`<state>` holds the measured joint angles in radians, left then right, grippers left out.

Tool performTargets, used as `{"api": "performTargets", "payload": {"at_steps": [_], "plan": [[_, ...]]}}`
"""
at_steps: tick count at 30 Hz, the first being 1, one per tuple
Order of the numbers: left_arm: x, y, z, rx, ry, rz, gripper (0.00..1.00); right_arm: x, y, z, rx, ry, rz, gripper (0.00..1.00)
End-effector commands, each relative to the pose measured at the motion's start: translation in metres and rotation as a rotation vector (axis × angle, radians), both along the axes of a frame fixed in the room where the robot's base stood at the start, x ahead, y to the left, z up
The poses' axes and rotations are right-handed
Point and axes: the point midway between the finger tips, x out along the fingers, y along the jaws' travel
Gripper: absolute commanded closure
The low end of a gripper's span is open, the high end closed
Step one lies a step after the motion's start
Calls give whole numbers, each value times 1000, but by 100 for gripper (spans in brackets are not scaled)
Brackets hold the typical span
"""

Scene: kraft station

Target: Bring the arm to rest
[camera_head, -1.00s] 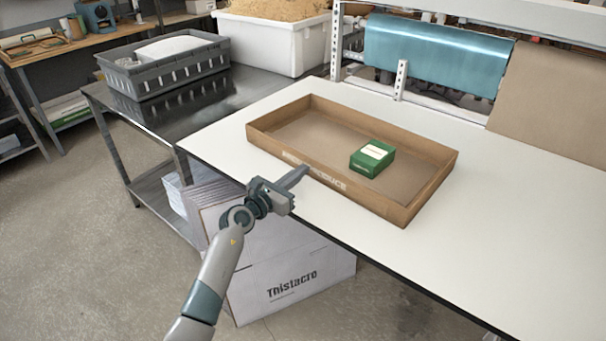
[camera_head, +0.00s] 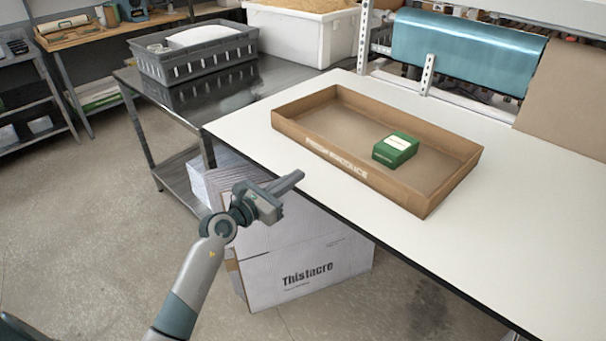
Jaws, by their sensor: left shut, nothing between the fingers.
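My left gripper (camera_head: 286,184) is shut and empty. Its arm comes in from the bottom left, and the fingers point right, by the front edge of the white table (camera_head: 255,136). In the picture it lies in front of and below the brown tray (camera_head: 352,172), apart from it. A green box with a white label (camera_head: 396,150) lies inside the tray, toward its right half. My right gripper is not in view.
A printed white carton (camera_head: 310,272) stands on the floor under the table. A grey crate (camera_head: 195,56) and a white bin (camera_head: 300,38) stand on the dark metal table. A blue roll (camera_head: 465,50) hangs at the back right. The floor at left is clear.

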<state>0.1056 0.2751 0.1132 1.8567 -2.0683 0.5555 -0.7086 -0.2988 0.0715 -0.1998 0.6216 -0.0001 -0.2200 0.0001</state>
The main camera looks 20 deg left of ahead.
Motion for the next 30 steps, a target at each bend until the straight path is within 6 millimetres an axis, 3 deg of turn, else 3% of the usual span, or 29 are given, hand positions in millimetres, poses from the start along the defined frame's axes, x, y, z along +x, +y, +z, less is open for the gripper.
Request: {"api": "performTargets", "payload": {"at_steps": [22,26,30], "plan": [[-9,2,2,-12,-5,0,100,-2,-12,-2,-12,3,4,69],[-15,-2,11,-90,-31,3,100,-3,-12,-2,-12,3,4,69],[-32,-5,31,-288,-88,18,100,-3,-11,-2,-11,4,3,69]]}}
